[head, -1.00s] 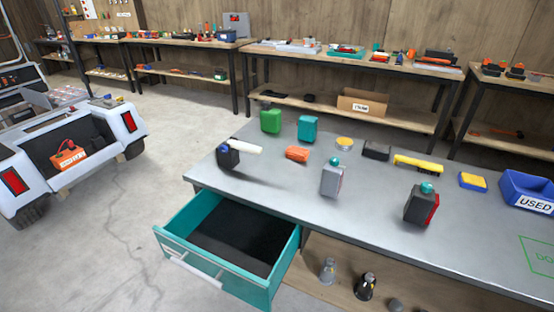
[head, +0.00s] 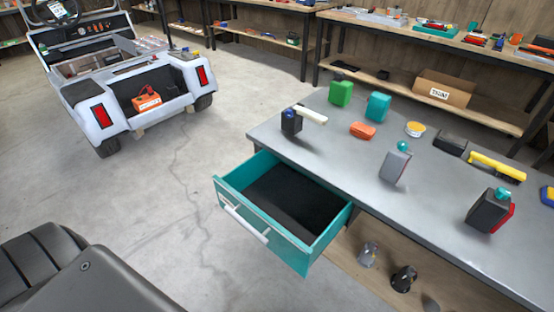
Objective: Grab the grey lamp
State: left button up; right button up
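On the lower shelf under the workbench stand a small grey lamp-like thing (head: 368,253) and a black one (head: 403,278) beside it. They are small in the picture, and I cannot be sure that the grey one is the grey lamp. On the bench top stand a grey canister-shaped thing with a teal top (head: 395,167) and a darker one with a teal top and a red side (head: 488,211). Neither of my grippers shows in the head view, and nothing is seen touching these things.
A teal drawer (head: 268,238) with a black lining stands open from the bench (head: 335,130), beside the shelf. Green, teal, orange and yellow things lie on the bench. A white cart (head: 130,85) stands at the upper left. The floor between cart and drawer is clear.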

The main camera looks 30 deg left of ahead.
aim_at(395, 161)
jog(key=u, duration=0.45)
jog(key=k, duration=1.4)
jog(key=z, duration=1)
jog(key=i, duration=0.8)
jog(key=z, duration=0.5)
jog(key=i, duration=0.95)
jog(key=u, duration=0.7)
jog(key=i, duration=0.85)
jog(key=u, duration=0.55)
